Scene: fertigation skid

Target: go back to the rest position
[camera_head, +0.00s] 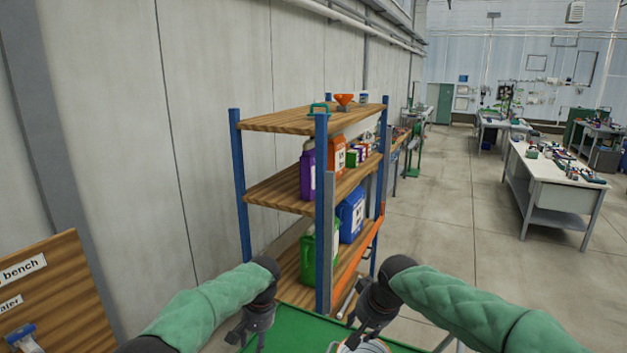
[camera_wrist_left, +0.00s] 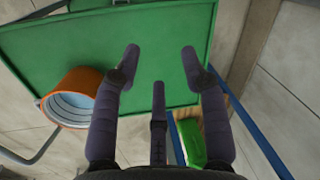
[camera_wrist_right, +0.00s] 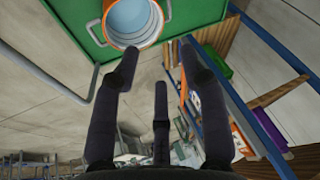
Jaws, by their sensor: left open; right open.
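My left gripper (camera_head: 256,325) is at the lower middle of the head view, above the left part of a green tray-like surface (camera_head: 300,322). In the left wrist view its fingers (camera_wrist_left: 160,62) are spread and nothing is between them. My right gripper (camera_head: 362,318) is at the right part of the same green surface. In the right wrist view its fingers (camera_wrist_right: 157,62) are spread and empty. An orange-rimmed round container with a pale inside (camera_wrist_right: 132,22) stands on the green surface beyond the right fingers. It also shows in the left wrist view (camera_wrist_left: 72,97), left of the fingers.
A shelf rack with blue posts (camera_head: 240,180) stands close ahead, holding a purple bottle (camera_head: 307,175), an orange canister (camera_head: 338,155), a blue canister (camera_head: 351,214) and a green canister (camera_head: 306,255). A wooden board (camera_head: 60,300) is at the left. Open floor (camera_head: 450,215) lies to the right.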

